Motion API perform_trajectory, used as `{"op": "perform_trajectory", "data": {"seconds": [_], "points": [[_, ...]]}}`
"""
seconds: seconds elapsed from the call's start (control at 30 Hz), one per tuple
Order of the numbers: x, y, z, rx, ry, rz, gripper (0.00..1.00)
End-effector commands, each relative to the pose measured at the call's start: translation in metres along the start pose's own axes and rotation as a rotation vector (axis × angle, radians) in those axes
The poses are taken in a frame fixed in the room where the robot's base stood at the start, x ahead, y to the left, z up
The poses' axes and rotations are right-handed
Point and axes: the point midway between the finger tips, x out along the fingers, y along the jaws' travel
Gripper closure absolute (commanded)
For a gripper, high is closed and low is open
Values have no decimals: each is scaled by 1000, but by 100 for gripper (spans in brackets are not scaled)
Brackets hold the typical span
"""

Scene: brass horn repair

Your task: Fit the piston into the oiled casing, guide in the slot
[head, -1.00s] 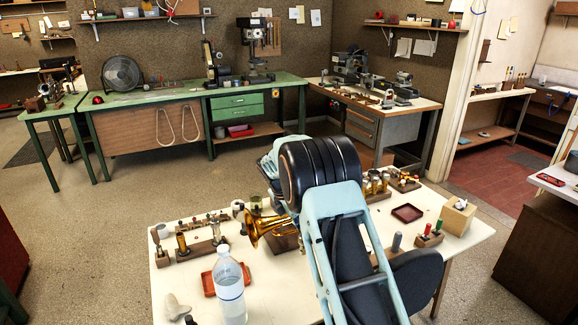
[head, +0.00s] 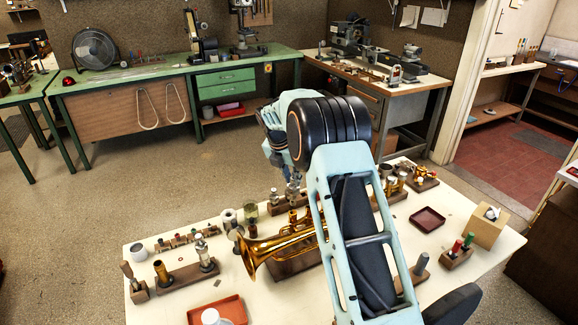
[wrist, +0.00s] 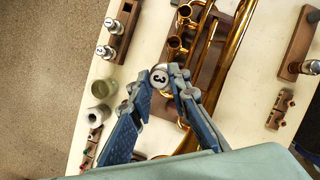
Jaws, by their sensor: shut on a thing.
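A silver piston (wrist: 160,77), its cap marked 3, is held between the fingertips of my gripper (wrist: 163,82). In the head view my gripper (head: 292,183) is above the valves of the brass horn (head: 262,247). The horn lies on a wooden stand and also shows in the wrist view (wrist: 222,45). Two open casings (wrist: 174,43) (wrist: 184,12) stand in line with the held piston. The piston hides whatever casing is beneath it. I cannot tell whether its lower end is inside a casing, nor where its guide or the slot is.
A wooden rack with pistons (wrist: 118,30) and small pots (wrist: 98,115) are beside the horn. A red-brown tray (head: 217,312), a dark red tray (head: 428,219), a tissue box (head: 489,228) and wooden blocks with bottles surround it.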

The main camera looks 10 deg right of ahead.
Motion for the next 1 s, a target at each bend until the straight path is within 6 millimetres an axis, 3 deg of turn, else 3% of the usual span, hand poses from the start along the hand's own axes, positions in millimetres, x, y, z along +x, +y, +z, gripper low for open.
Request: {"op": "perform_trajectory", "data": {"seconds": [0.27,0.73,1.0], "points": [[1,0,-1,0,-1,0,100],[31,0,-13,0,-1,0,100],[35,0,-15,0,0,1,100]]}}
